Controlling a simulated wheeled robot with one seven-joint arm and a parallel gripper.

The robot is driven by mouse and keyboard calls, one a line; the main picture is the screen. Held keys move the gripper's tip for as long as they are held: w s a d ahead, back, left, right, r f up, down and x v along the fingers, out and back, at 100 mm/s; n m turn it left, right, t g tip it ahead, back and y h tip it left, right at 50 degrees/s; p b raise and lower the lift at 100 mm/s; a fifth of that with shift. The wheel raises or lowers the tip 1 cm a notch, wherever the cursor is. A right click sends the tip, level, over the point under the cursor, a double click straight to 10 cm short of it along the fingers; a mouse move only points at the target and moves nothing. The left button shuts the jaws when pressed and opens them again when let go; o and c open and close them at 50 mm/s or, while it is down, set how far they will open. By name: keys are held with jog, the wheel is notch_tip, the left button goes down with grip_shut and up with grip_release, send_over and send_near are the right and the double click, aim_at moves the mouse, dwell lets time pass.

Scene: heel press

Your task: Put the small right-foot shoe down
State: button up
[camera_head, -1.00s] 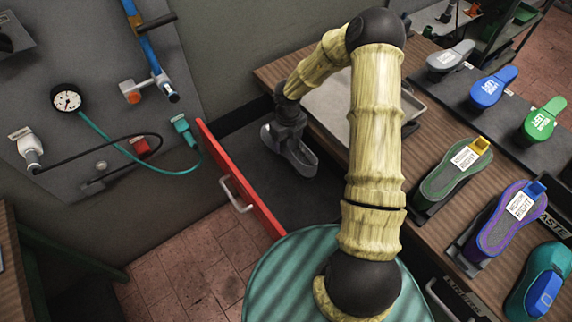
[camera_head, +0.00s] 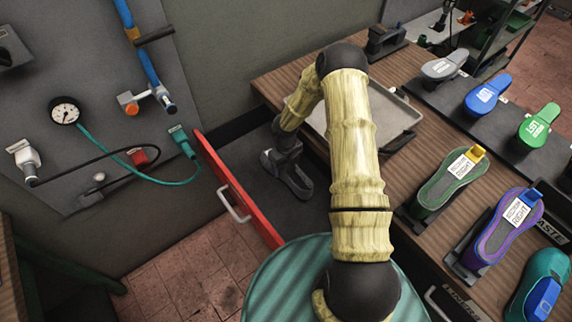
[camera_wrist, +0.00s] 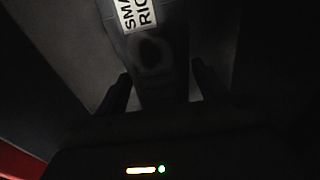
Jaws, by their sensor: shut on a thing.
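The small right-foot shoe (camera_head: 293,182) is dark grey and low, inside the open drawer. In the wrist view its white label (camera_wrist: 138,12) shows part of "SMALL RIGHT". My gripper (camera_head: 284,148) points down and is shut on the raised end of the shoe. The wrist view shows a finger on each side of that part (camera_wrist: 152,85). The drawer has a dark floor (camera_head: 237,160) and a red front (camera_head: 236,188). The shoe looks level and close to the floor; I cannot tell if it touches.
A grey tray (camera_head: 402,108) lies on the wooden bench right of the drawer. Several coloured shoes on stands, such as a green one (camera_head: 452,180) and a purple one (camera_head: 508,225), line the bench. A wall panel (camera_head: 95,160) with hoses and a gauge is left. Drawer floor around the shoe is clear.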

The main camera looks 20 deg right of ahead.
jog(key=o, duration=1.3)
jog(key=shift+r, duration=0.1)
notch_tip(320, 180, up, 12)
jog(key=shift+f, duration=0.1)
